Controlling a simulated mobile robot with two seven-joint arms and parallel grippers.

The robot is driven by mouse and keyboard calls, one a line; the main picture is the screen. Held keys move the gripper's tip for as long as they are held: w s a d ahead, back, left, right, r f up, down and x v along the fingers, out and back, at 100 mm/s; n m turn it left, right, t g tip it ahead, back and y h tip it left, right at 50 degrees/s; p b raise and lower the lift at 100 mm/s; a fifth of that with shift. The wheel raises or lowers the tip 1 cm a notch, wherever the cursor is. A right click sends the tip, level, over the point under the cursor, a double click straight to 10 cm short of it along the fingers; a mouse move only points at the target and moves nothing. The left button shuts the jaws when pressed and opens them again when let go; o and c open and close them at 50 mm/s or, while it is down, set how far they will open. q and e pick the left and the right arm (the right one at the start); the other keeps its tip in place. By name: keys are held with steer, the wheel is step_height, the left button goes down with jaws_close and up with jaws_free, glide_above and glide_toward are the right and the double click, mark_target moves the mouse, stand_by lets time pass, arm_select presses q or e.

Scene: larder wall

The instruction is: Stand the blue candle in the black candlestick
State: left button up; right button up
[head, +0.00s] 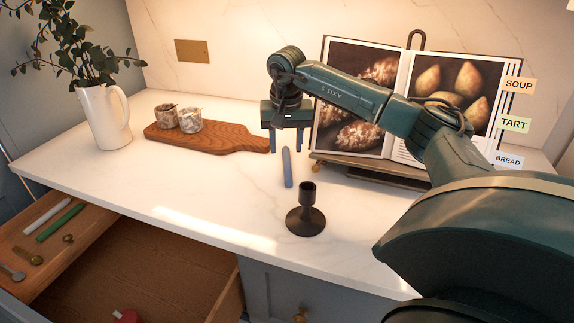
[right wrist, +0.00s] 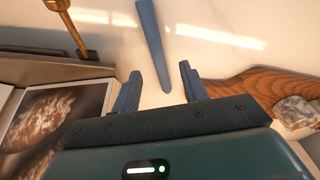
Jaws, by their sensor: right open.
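The blue candle (head: 287,168) lies on the pale worktop, pointing roughly away from me, behind the black candlestick (head: 307,212). The candlestick stands upright near the front edge, and its cup looks empty. My right gripper (head: 286,146) is open and empty, fingers pointing down, at the candle's far end. In the right wrist view the candle (right wrist: 153,40) runs from the top edge to between the open fingers (right wrist: 160,72), touching neither as far as I can see. The gripper's height above the worktop is hard to tell. My left gripper is not in view.
A wooden board (head: 228,136) with two small pots lies behind left, beside a white jug (head: 105,118) of foliage. An open book (head: 392,100) on a stand (head: 380,173) is close right of the gripper. An open drawer (head: 140,262) is at lower left.

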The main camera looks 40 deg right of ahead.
mark_target(287, 162)
steer(key=f, duration=0.5)
steer(key=shift+w+d+f, duration=0.1)
steer(key=shift+w+d, duration=0.1)
steer(key=shift+d, duration=0.2)
jaws_close()
